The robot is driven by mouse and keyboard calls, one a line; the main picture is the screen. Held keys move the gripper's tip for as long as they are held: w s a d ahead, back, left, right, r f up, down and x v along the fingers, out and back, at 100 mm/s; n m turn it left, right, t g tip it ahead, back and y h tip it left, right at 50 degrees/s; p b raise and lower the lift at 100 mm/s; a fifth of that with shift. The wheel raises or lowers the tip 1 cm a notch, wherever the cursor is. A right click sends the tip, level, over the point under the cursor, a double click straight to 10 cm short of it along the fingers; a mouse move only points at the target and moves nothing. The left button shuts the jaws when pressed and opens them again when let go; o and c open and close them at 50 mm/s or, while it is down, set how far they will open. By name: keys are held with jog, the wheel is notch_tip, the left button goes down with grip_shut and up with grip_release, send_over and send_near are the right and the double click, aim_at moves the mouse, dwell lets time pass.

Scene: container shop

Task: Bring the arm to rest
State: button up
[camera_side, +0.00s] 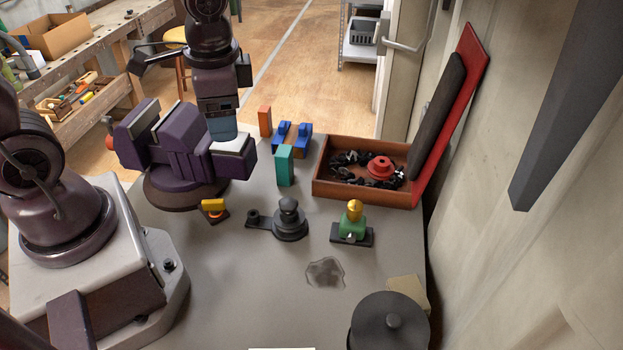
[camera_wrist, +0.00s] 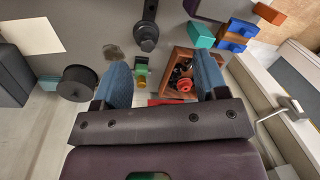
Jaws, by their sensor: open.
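My gripper (camera_wrist: 163,78) shows in the wrist view with its two blue fingers spread wide and nothing held between them. In the side view my gripper (camera_side: 222,128) points down at the upper left, its blue fingers partly hidden by the purple vise. Whether it touches the vise cannot be told. My arm comes down from the top of the side view.
The vise (camera_side: 180,150) stands at the table's left. An open box (camera_side: 320,190) holds black pieces and a red knob (camera_side: 380,167). Blocks (camera_side: 284,165), a dark post (camera_side: 289,215), a green-yellow fixture (camera_side: 354,220) and a round black lid (camera_side: 390,325) stand around.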

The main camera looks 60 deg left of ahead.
jog(key=s+d+r+n+t+h, duration=0.1)
jog(key=s+r+n+t, duration=0.3)
jog(key=r, duration=0.7)
jog(key=shift+s+t, duration=0.7)
